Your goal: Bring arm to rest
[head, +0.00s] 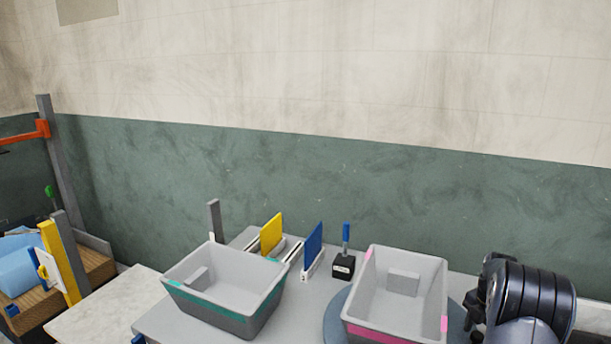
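My dark, ribbed arm (528,292) is at the lower right, just right of the grey bin with pink marks. Dark, knobby parts (477,302) at its left side look like part of my gripper, mostly hidden behind the arm. I cannot make out the fingertips or anything between them.
A grey bin with pink marks (437,270) stands on a round blue-grey plate (332,325). A grey bin with a teal stripe (240,325) stands left. Behind are a yellow panel (271,234), a blue panel (313,246) and a blue-handled tool in a black block (343,267).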

